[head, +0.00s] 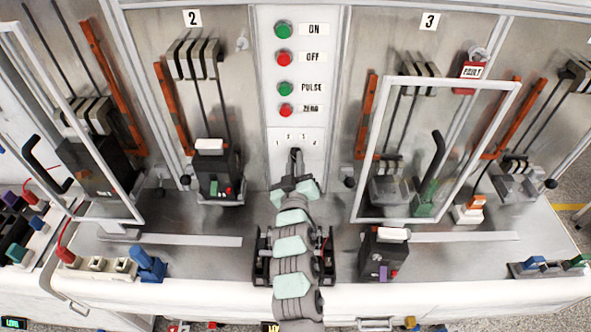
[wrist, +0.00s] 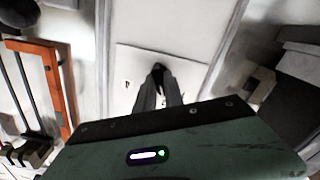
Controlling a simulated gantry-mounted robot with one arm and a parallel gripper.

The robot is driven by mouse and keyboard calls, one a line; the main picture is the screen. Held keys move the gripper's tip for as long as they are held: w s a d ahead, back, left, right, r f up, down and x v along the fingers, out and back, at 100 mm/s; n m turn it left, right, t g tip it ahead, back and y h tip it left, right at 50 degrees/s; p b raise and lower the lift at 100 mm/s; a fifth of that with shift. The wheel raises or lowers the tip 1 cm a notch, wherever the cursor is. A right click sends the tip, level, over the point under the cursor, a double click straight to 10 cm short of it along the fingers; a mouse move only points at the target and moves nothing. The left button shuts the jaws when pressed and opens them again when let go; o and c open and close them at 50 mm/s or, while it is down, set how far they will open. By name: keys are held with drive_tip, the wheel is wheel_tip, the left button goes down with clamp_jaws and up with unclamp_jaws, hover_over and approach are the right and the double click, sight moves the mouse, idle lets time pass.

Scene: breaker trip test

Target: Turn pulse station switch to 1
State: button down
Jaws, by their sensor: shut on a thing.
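The pulse station switch is a small dark knob (head: 295,153) on the pale central panel, under the numerals 1 and several others. My gripper (head: 295,168) reaches up to it from below and is shut on it. In the wrist view, the dark knob (wrist: 158,68) shows at the tips of my closed fingers (wrist: 158,88), on a pale plate (wrist: 135,60). The fingers hide much of the knob, so I cannot tell which numeral it points to.
Above the switch are the green ON button (head: 284,30), red OFF button (head: 284,58), green PULSE button (head: 285,88) and red ZERO button (head: 286,110). A breaker (head: 218,175) stands left, a white-framed door (head: 372,150) right. Another breaker unit (head: 384,254) sits beside my arm.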

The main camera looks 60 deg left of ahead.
drive_tip(key=shift+f+n+b, duration=0.1)
drive_tip(key=shift+n+b, duration=1.25)
drive_tip(key=shift+n, duration=2.05)
drive_tip(key=c, duration=1.4)
unclamp_jaws()
drive_tip(key=shift+c, duration=0.2)
drive_tip(key=shift+d, duration=0.1)
drive_tip(key=v, duration=1)
drive_tip(key=shift+s+d, duration=0.15)
drive_tip(key=shift+d, duration=0.15)
